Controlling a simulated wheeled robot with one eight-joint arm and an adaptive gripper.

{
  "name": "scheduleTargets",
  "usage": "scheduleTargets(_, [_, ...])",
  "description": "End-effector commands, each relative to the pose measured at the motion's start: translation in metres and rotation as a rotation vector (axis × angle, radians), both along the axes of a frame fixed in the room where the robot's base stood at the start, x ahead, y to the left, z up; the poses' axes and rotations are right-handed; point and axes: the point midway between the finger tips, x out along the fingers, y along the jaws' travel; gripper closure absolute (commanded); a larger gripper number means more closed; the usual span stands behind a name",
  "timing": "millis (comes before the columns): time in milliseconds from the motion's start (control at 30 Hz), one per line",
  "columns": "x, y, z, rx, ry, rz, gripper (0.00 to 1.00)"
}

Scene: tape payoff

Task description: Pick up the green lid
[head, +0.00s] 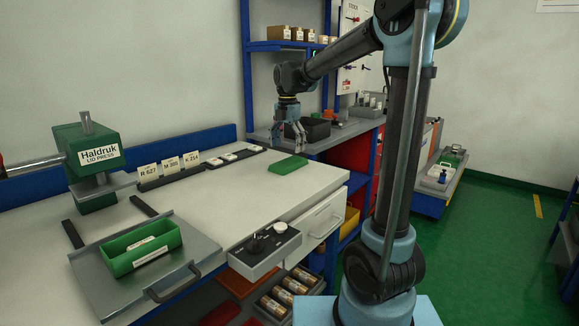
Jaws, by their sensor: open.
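The green lid (287,165) is a flat rectangle lying on the pale bench top near its far right end. My gripper (290,143) hangs above and just behind the lid in the head view, pointing down. Its jaws are open and empty, with a gap between them and the lid. A green open box (139,249) with a white label sits on a grey sliding tray (92,284) at the front left.
A green lid press (92,190) stands at the left of the bench (215,205). Label cards (171,166) stand in a dark rack behind. A control box (264,250) sits at the front edge. A dark bin (308,129) stands behind my gripper. The bench middle is clear.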

Motion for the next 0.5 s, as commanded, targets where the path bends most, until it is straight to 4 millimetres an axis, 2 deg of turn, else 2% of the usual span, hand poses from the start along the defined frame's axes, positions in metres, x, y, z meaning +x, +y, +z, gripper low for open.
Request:
scheduleTargets(267, [0.000,0.000,-0.017,0.000,0.000,0.000,0.12])
scheduleTargets(500, [0.001,0.001,-0.048,0.000,0.000,0.000,0.12])
